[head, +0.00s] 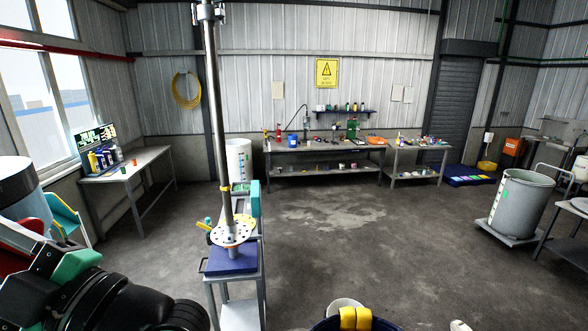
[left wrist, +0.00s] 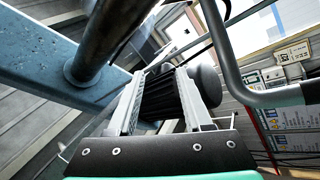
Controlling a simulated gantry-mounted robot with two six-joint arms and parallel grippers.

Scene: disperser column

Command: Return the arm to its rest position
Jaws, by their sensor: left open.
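My left arm (head: 95,290) comes in at the lower left of the head view, with black and teal links; its gripper is not clear there. In the left wrist view my left gripper (left wrist: 165,85) has two pale fingers standing apart, with a dark ribbed part visible between them. I see nothing clearly held in it. A tall grey disperser column (head: 213,130) stands right of the arm in the head view. It has a white perforated disc (head: 231,235) low on it and a blue base (head: 230,259). My right gripper is not in view.
A metal pole (left wrist: 105,40) and a curved grey rail (left wrist: 235,85) are close around the left gripper. A side table (head: 130,170) stands by the window. Workbenches (head: 325,147) line the back wall. A wheeled drum (head: 520,205) stands right. The middle floor is clear.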

